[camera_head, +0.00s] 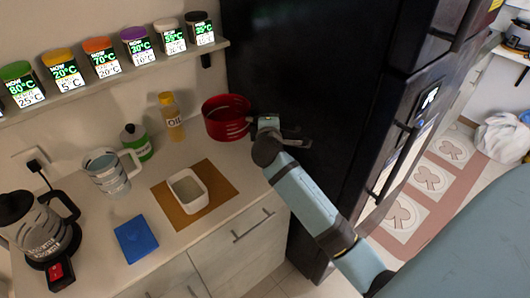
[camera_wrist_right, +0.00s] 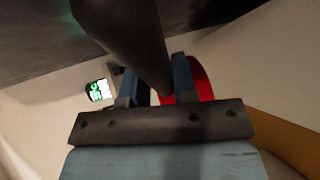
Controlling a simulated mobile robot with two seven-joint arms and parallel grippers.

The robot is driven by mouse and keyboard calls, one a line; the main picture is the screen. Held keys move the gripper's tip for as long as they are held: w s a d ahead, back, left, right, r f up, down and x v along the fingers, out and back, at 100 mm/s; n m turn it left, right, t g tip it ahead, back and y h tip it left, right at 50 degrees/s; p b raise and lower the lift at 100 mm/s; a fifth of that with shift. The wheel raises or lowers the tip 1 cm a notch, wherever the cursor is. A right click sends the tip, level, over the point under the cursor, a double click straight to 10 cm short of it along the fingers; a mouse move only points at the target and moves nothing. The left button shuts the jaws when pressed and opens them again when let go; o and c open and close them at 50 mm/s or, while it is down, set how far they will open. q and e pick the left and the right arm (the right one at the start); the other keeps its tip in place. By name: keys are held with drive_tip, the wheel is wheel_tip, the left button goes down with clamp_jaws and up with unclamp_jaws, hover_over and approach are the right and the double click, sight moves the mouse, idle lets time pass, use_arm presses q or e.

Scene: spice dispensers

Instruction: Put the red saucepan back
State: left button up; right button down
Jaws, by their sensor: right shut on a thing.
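The red saucepan (camera_head: 226,104) is at the back right of the counter, beside the black fridge; I cannot tell whether it rests on the counter or hangs just above it. My right gripper (camera_head: 268,124) is at the saucepan's right side, at its handle. In the right wrist view, the dark handle (camera_wrist_right: 130,40) runs between the fingers of my right gripper (camera_wrist_right: 156,82), which is shut on it. Part of the red pan body (camera_wrist_right: 203,82) shows behind the right finger. My left gripper is not in view.
An oil bottle (camera_head: 171,117) stands just left of the saucepan. A spice shelf (camera_head: 100,85) hangs above. The fridge (camera_head: 300,70) closes the right side.

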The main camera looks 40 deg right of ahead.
wheel_tip(320, 180, down, 12)
drive_tip(key=shift+r, duration=0.25)
drive_tip(key=shift+b, duration=0.35)
drive_tip(key=shift+f, duration=0.2)
drive_tip(key=c, duration=0.9)
unclamp_jaws()
